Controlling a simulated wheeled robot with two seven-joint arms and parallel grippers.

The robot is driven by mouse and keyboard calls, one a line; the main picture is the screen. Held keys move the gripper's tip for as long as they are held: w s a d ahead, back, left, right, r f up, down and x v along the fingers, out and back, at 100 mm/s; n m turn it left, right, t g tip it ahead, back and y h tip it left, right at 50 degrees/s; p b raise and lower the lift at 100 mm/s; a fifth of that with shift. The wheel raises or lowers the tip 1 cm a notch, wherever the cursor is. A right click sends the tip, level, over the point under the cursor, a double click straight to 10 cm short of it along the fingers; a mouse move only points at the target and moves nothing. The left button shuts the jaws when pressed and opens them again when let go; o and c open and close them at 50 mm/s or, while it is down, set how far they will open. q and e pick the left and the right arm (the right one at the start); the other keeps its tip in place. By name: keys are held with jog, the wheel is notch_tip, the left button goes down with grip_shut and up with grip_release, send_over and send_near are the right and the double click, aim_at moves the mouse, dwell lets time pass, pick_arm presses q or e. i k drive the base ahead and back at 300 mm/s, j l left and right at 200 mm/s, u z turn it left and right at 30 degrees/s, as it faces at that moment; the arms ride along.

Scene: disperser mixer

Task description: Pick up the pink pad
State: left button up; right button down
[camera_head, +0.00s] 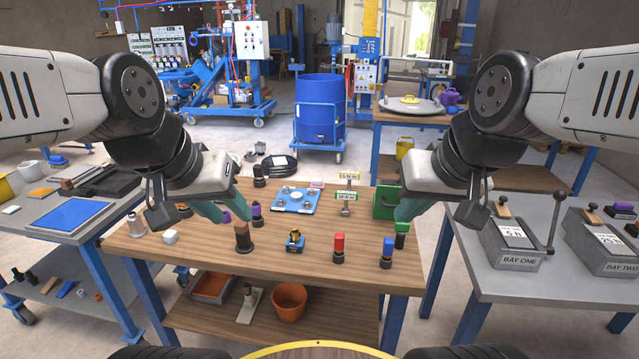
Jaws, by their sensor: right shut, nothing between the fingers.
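A small pink pad (317,185) lies on the wooden table (330,268), near its back edge. It is just behind the right corner of a light-blue plate (294,199) with small metal parts on it. My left gripper (236,216) is over the left part of the table, left of the plate and apart from the pad. Its two teal fingers are spread, with nothing seen held. My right gripper (402,214) is over the right part of the table, beside a green box, shut and empty.
Coloured-top pieces, including a red one (339,248) and a blue one (387,252), stand along the table front. A green box (386,202) and a small yellow sign stand (347,196) are right of the pad. Side tables flank both sides. The table's middle is mostly clear.

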aim_at(317, 182)
jog(key=i+z, duration=0.4)
jog(key=i+j+z, duration=0.2)
jog(key=i+z, duration=0.2)
jog(key=i, duration=0.1)
